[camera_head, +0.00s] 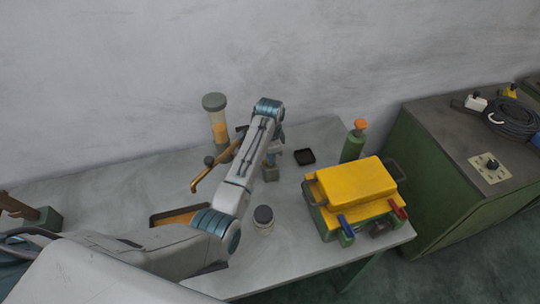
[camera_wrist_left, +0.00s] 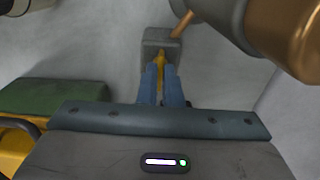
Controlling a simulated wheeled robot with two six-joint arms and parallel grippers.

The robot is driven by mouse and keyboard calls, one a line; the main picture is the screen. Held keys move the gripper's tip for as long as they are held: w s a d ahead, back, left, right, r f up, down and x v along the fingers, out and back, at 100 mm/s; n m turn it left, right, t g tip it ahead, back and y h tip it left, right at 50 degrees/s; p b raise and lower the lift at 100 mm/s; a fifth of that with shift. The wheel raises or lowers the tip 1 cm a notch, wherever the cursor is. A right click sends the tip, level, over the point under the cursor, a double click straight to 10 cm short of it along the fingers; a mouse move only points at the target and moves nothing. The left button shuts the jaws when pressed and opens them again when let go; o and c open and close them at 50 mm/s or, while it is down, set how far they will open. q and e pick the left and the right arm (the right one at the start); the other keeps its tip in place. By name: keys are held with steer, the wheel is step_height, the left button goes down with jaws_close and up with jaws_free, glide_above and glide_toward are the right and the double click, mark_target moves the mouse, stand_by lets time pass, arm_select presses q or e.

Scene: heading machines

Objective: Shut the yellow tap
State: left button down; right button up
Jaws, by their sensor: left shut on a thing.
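The yellow tap's handle (camera_wrist_left: 161,60) shows as a narrow yellow piece between my left gripper's blue fingers (camera_wrist_left: 161,82) in the left wrist view. The fingers are shut on it. A grey block (camera_wrist_left: 162,40) lies just beyond the fingertips, with a bronze pipe (camera_wrist_left: 183,25) running from it. In the head view my left gripper (camera_head: 269,168) is low beside a bronze pipe (camera_head: 213,166), mostly hidden by my forearm. The tap is too hidden there to read its handle angle. My right gripper is not in view.
A tall container with amber contents (camera_head: 219,124) stands behind. A yellow-and-green case (camera_head: 355,184), a green bottle (camera_head: 353,146) and a small black tray (camera_head: 304,157) are to the right. A lidded jar (camera_head: 263,217) stands in front, near my arm. The left tabletop has free room.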

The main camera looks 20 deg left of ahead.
arm_select(q)
steer(key=shift+s+f, duration=0.1)
steer(key=shift+f, duration=0.1)
steer(key=c, duration=1.6)
jaws_free()
steer(key=shift+r, duration=0.1)
steer(key=shift+r, duration=0.2)
steer(key=r+b, duration=0.2)
steer(key=r, duration=0.4)
steer(key=shift+w+r+b, duration=0.2)
steer(key=shift+b, duration=0.1)
step_height(320, 180, up, 4)
steer(key=p, duration=0.2)
steer(key=shift+s+p, duration=0.1)
steer(key=shift+p, duration=0.25)
